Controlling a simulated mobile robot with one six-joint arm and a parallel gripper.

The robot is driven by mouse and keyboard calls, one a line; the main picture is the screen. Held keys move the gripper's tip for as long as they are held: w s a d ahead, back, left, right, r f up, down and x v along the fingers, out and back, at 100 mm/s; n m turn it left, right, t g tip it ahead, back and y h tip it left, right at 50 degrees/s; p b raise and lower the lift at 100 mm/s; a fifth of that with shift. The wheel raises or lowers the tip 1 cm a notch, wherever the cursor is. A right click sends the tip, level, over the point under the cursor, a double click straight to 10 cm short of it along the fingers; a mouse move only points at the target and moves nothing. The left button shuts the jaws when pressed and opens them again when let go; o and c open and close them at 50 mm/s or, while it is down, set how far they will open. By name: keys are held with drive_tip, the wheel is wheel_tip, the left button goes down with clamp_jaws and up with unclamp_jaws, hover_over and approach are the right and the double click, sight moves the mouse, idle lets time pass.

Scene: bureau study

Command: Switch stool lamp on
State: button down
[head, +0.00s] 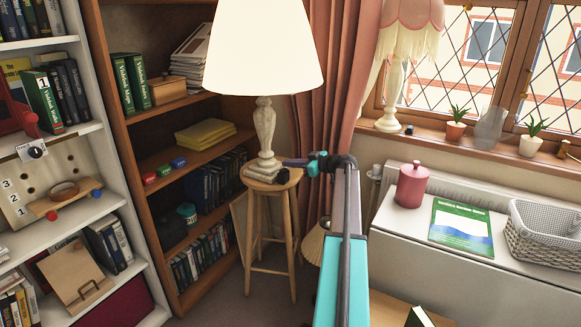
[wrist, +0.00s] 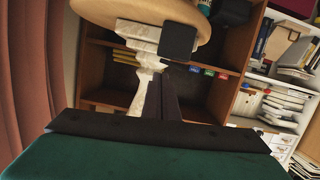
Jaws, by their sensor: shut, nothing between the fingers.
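The stool lamp (head: 264,128) has a bright white shade and a pale marbled stem, and stands upright on a round wooden stool (head: 263,184). I cannot tell from the shade whether it is lit. A small black block, which looks like its switch (head: 283,176), sits on the seat at the right of the lamp base. In the wrist view the scene is upside down: the switch (wrist: 178,42) shows large just beyond my fingertips. My gripper (head: 288,162) is shut and empty, just above the switch. In the wrist view my gripper (wrist: 167,75) appears apart from it, but contact is hard to judge.
A brown bookcase (head: 135,150) with books stands left behind the stool. A pink curtain (head: 345,75) hangs behind my arm. Another lamp (head: 395,85) stands on the windowsill. A white surface (head: 400,222) at right holds a pink canister (head: 412,187) and a basket (head: 545,235).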

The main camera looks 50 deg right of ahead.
drive_tip(key=s+d+r, duration=0.3)
drive_tip(key=s+r, duration=0.2)
drive_tip(key=s, duration=0.4)
drive_tip(key=shift+s+b, duration=0.15)
drive_tip(key=shift+b, duration=0.2)
drive_tip(key=shift+d+r, duration=0.1)
